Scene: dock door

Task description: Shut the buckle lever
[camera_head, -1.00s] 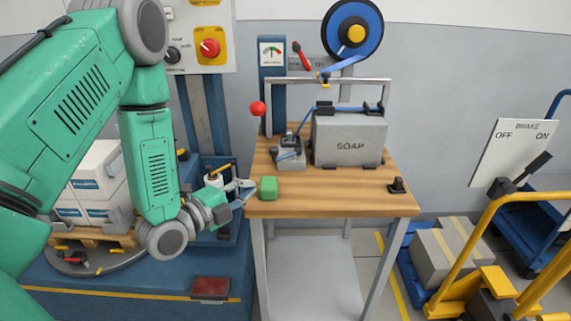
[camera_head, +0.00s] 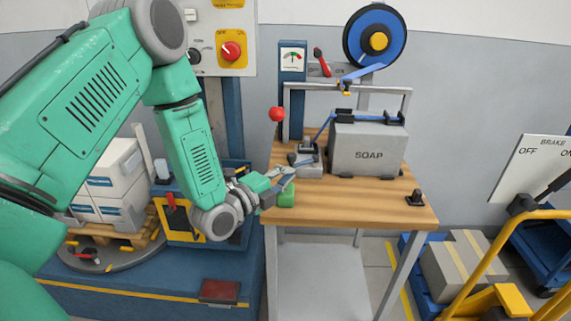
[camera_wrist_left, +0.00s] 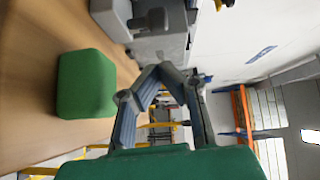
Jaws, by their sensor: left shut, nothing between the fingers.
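The grey buckle (camera_head: 309,168) sits on the wooden bench left of the SOAP box (camera_head: 368,152), with a blue strap running from it to the box. A small dark-ended lever (camera_head: 293,158) shows at its left side; its exact angle is too small to tell. My left gripper (camera_head: 286,177) is shut and empty, just in front of the buckle and behind the green block (camera_head: 286,196). In the left wrist view my left gripper (camera_wrist_left: 168,72) points past the grey buckle body (camera_wrist_left: 160,45), with the green block (camera_wrist_left: 85,84) to the left. My right gripper is out of view.
A post with a red ball (camera_head: 277,114) stands at the bench's left back. A metal frame and blue strap reel (camera_head: 398,55) rise behind the box. A small black fitting (camera_head: 414,198) is at the right front. The bench front (camera_head: 345,208) is clear.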

